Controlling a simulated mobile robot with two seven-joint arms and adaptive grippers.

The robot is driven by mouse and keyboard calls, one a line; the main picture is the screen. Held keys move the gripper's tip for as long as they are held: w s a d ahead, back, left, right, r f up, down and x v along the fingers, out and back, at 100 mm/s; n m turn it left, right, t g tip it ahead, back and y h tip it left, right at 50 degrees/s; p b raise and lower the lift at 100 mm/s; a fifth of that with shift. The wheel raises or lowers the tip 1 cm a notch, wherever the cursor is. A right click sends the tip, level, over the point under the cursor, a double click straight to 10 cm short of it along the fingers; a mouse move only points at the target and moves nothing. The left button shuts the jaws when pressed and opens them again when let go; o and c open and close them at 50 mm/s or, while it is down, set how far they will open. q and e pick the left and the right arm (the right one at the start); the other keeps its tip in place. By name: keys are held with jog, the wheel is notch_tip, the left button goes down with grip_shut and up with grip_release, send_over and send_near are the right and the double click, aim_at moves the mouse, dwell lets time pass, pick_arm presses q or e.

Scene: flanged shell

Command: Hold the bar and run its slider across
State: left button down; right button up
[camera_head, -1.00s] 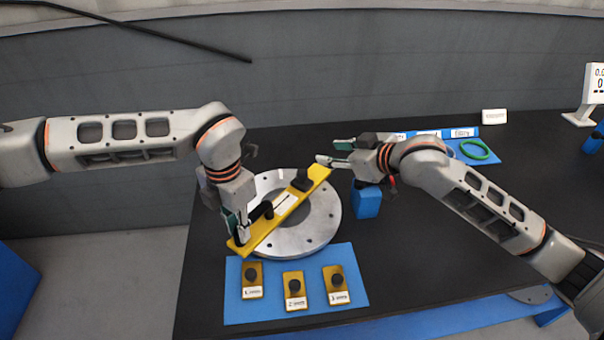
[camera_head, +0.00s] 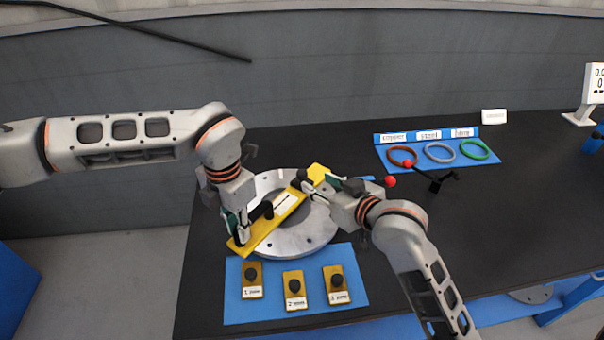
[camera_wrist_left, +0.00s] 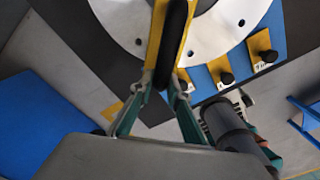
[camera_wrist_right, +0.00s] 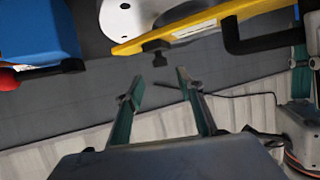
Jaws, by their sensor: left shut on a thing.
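The yellow bar (camera_head: 282,208) lies slantwise across the grey round flange (camera_head: 310,235), with a pale strip along its middle. My left gripper (camera_head: 239,230) is shut on the black handle (camera_wrist_left: 174,30) at the bar's near-left end. A black slider block (camera_head: 301,176) sits toward the bar's far-right end. My right gripper (camera_head: 312,186) is open beside that end, partly covering it. In the right wrist view, a small black knob (camera_wrist_right: 155,58) on the bar lies just beyond the open fingertips, apart from them.
A blue mat (camera_head: 236,312) in front bears yellow plates with black knobs. Behind right, coloured rings (camera_head: 440,152) lie on another blue mat. A black fixture with a red ball (camera_head: 391,181) stands close to my right gripper. A blue block (camera_wrist_right: 40,35) is nearby.

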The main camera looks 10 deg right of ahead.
aim_at(305, 175)
jog(key=x, duration=1)
jog(key=shift+a, duration=0.1)
